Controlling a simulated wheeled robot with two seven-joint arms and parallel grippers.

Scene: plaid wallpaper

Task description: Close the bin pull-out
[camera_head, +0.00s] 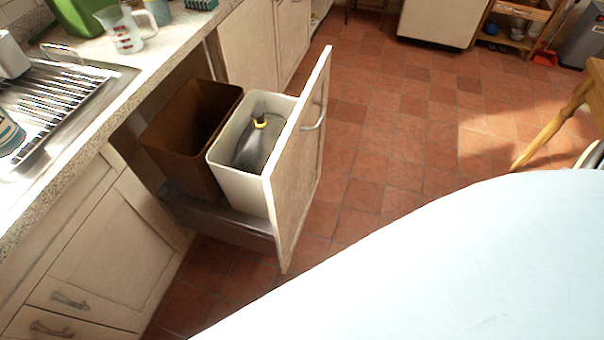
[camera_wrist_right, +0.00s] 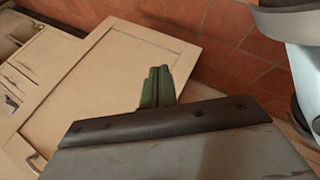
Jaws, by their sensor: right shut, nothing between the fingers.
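The bin pull-out (camera_head: 232,222) stands open, drawn out from the cabinet run in the head view. Its cream panelled front (camera_head: 298,160) has a metal handle (camera_head: 314,112) on the outer face. The pull-out carries a brown bin (camera_head: 180,140) nearer the cabinet and a white bin (camera_head: 235,181) behind the front. My right gripper (camera_wrist_right: 158,86) shows in the wrist view with its green fingers shut and empty. A cream cabinet panel (camera_wrist_right: 110,75) lies beyond the fingers; I cannot tell which panel it is or how far away. My left gripper is not in view.
A grey bottle with a yellow collar (camera_head: 259,135) is in the white bin. The worktop (camera_head: 120,75) with a drainer (camera_head: 55,100) and a measuring jug (camera_head: 122,30) runs along the left. Tiled floor (camera_head: 400,120) is open beyond the front. A large pale surface covers the lower right.

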